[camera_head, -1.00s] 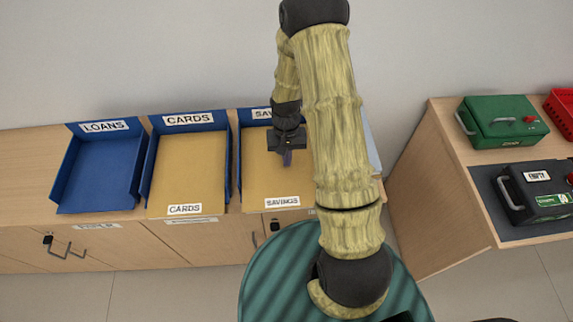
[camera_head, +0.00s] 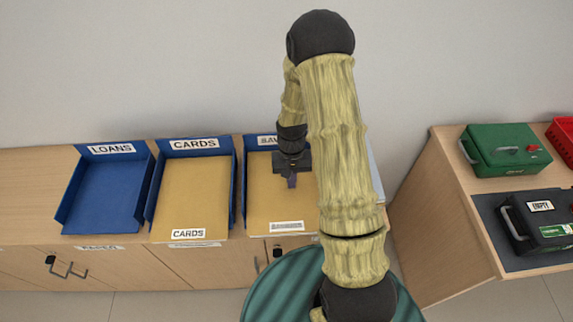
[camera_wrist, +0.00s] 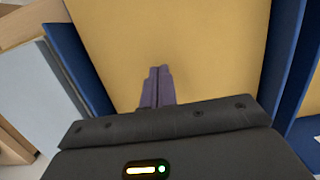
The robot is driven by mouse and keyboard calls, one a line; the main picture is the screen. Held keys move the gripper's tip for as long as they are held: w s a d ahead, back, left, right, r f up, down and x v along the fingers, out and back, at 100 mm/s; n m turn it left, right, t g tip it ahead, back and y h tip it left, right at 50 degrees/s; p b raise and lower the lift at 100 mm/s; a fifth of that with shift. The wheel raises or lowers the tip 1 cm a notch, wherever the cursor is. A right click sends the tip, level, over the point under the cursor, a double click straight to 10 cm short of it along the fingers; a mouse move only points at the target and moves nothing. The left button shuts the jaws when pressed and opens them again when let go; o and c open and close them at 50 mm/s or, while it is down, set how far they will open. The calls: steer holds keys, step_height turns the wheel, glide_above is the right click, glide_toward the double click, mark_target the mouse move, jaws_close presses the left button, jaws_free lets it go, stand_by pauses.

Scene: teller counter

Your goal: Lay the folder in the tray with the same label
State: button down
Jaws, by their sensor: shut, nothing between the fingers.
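A tan folder (camera_head: 262,203) lies in the right-hand blue tray (camera_head: 238,190). The tray's back label reads "SAV", with the rest hidden behind my arm. The label on the folder's front edge is too blurred to read now; it read "SAVINGS" a second ago. The folder also fills much of the wrist view (camera_wrist: 205,45), between the tray's blue walls. My gripper (camera_head: 291,186) is shut and empty, pointing down over this folder. Its closed fingers (camera_wrist: 157,70) show in the wrist view; I cannot tell whether they touch the folder.
The middle tray (camera_head: 150,190), labelled CARDS, holds a tan CARDS folder (camera_head: 190,200). The LOANS tray (camera_head: 105,195) at left is empty.

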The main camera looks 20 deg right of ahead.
steer(key=w+d+b, duration=0.1)
steer(key=w, duration=0.5)
steer(key=w+d+b, duration=0.1)
steer(key=w, duration=0.3)
steer(key=shift+d+r+b, duration=0.1)
steer(key=shift+d+b, duration=0.2)
steer(key=shift+b, duration=0.05)
steer(key=shift+w+d+r, duration=0.1)
steer(key=shift+w, duration=0.55)
steer(key=shift+r, duration=0.4)
steer(key=s+a+r+n+t+p, duration=0.1)
steer(key=s+a+r+t+p, duration=0.1)
steer(key=s+r, duration=0.8)
steer(key=s+a+r+n+t+p, duration=0.1)
steer(key=s+a+r+t, duration=0.1)
steer(key=s+r, duration=0.9)
steer(key=shift+s+a+n+t+p, duration=0.3)
steer(key=shift+s+a+n+p, duration=0.15)
steer(key=shift+s, duration=0.2)
steer(key=shift+w, duration=0.1)
